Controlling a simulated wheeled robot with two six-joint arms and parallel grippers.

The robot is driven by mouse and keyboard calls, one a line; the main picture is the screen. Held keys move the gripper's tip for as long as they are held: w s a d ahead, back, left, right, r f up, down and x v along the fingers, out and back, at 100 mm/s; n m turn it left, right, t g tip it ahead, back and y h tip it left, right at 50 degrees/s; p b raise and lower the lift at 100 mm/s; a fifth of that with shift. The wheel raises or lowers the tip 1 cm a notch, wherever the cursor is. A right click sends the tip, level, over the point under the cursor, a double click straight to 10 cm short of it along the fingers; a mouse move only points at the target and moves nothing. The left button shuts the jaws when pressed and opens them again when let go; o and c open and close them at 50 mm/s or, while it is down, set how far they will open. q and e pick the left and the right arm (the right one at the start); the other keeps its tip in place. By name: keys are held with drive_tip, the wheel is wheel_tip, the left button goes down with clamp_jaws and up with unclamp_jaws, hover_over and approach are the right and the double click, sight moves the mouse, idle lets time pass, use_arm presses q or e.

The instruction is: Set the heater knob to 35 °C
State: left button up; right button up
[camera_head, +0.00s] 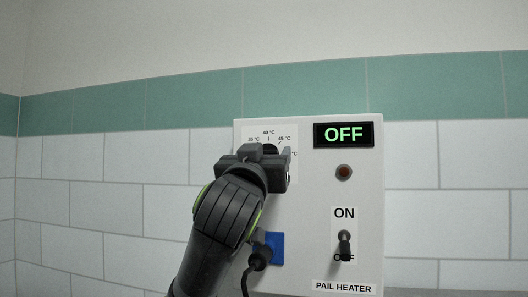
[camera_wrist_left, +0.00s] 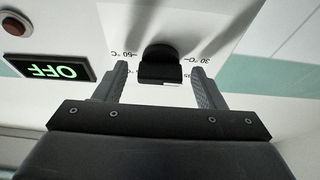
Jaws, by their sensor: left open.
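The heater knob (camera_wrist_left: 160,66) is black and round with a grip bar. In the left wrist view it sits between the two open fingers of my left gripper (camera_wrist_left: 160,88), with a gap on each side. In the head view my left gripper (camera_head: 268,160) is in front of the dial and hides most of the knob; the marks 35, 40 and 45 °C show above it. A short white line shows on the knob's near edge in the wrist view, close to the 35 side. The display (camera_head: 344,134) reads OFF. My right gripper is not in view.
The pail heater box (camera_head: 308,215) stands before a tiled wall. It bears a dark red lamp (camera_head: 344,172), a toggle switch (camera_head: 345,245) between ON and OFF labels, and a blue socket (camera_head: 275,247) with a black plug and cable (camera_head: 257,258) below my gripper.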

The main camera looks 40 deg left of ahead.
use_arm(q)
drive_tip(key=shift+c, duration=0.3)
drive_tip(key=c, duration=0.9)
drive_tip(key=shift+s+a+r+m+t+h+b, duration=0.15)
drive_tip(key=shift+m+h+b, duration=0.15)
drive_tip(key=shift+m+h, duration=1.25)
drive_tip(key=shift+w+f+m+t+h+b, duration=0.1)
drive_tip(key=shift+m+h+b, duration=0.35)
drive_tip(key=shift+m, duration=2.15)
drive_tip(key=shift+s+a+r+m+t+h+b, duration=0.1)
drive_tip(key=shift+m+t+h+b, duration=0.1)
drive_tip(key=shift+m+h, duration=1.4)
drive_tip(key=shift+d+m+y, duration=0.1)
drive_tip(key=shift+m+y, duration=0.4)
drive_tip(key=shift+m, duration=0.15)
